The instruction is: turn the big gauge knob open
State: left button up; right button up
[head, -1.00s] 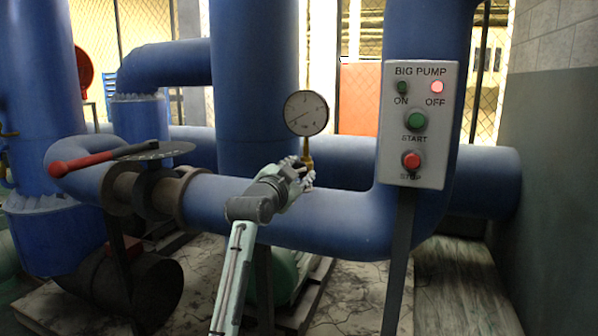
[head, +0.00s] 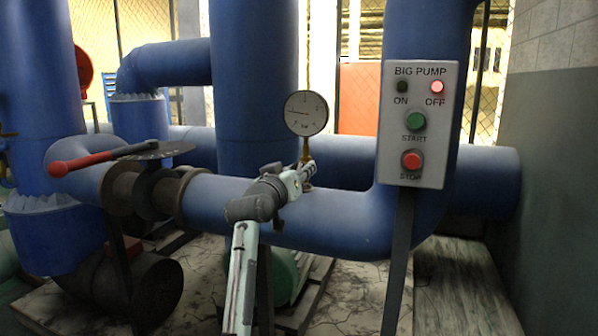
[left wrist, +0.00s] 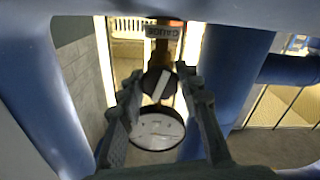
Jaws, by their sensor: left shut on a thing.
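The pressure gauge has a round white dial (head: 306,113) on a brass stem (head: 305,150) above the blue horizontal pipe. Its needle points left. In the left wrist view the dial (left wrist: 157,130) lies below a round dark knob (left wrist: 157,88) with a white stripe, slightly tilted from the picture's vertical. A GAUGE label (left wrist: 161,32) shows upside down above the knob. My left gripper (head: 308,170) is at the stem below the dial. In the wrist view its fingers (left wrist: 161,80) are shut on the knob from both sides. The gripper hides the knob in the head view. My right gripper is out of view.
A grey BIG PUMP panel (head: 439,78) stands to the right, with its red OFF lamp lit, a green START button (head: 415,121) and a red STOP button (head: 411,160). A red-handled lever (head: 85,161) is at the left. Blue pipes (head: 330,222) surround the gauge.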

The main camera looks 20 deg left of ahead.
pick_arm(q)
jog(key=n, duration=0.2)
jog(key=shift+n, duration=0.7)
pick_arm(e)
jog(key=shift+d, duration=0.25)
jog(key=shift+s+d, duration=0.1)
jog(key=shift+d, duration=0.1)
pick_arm(q)
jog(key=o, duration=1.2)
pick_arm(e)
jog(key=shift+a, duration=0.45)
